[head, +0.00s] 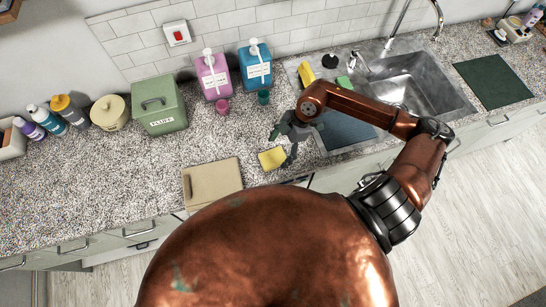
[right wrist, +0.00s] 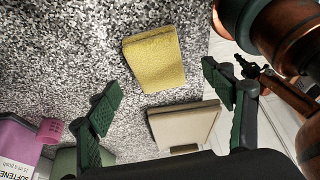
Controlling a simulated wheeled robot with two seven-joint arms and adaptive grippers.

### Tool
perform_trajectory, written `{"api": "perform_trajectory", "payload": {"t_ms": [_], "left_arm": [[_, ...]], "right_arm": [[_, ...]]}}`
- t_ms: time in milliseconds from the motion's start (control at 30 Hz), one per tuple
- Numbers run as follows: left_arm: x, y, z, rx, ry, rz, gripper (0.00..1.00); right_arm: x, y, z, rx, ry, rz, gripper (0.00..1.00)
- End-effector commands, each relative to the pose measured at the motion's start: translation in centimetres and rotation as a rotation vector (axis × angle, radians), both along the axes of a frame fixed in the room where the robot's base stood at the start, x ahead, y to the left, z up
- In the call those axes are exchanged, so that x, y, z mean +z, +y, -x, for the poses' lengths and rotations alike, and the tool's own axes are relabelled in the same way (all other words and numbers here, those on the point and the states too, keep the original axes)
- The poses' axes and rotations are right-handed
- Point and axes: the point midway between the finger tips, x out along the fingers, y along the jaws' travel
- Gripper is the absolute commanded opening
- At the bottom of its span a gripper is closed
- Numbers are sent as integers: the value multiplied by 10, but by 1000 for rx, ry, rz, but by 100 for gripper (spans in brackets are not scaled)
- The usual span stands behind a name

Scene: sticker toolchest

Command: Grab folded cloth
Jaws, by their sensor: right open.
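The folded cloth (head: 271,159) is a yellow, flat, folded square lying on the speckled counter near its front edge. It also shows in the right wrist view (right wrist: 156,60), just ahead of the fingertips and between their lines. My right gripper (head: 284,146) is above the counter beside the cloth, with its green-padded fingers spread wide. In the right wrist view the right gripper (right wrist: 161,84) has nothing between its fingers. I cannot tell its exact height above the cloth. My left gripper is out of view.
A flat beige item (head: 212,182) lies left of the cloth at the counter edge. Pink (head: 212,74) and blue (head: 255,64) pump dispensers with small cups stand behind. A green box (head: 158,107) is further left. A sink (head: 410,82) and a dark blue mat (head: 345,133) are right.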

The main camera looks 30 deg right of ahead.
Motion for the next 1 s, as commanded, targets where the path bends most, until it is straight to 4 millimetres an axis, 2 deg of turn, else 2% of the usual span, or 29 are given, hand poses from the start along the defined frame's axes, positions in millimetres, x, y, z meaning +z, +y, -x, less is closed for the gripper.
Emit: {"api": "perform_trajectory", "payload": {"t_ms": [300, 633, 1000], "left_arm": [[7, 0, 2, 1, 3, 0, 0], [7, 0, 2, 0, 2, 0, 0], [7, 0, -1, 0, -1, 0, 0]], "right_arm": [[-40, 13, -5, -2, 0, -4, 75], [-47, 15, -5, -2, 0, -2, 75], [-46, 15, -5, -1, -1, -2, 49]]}}
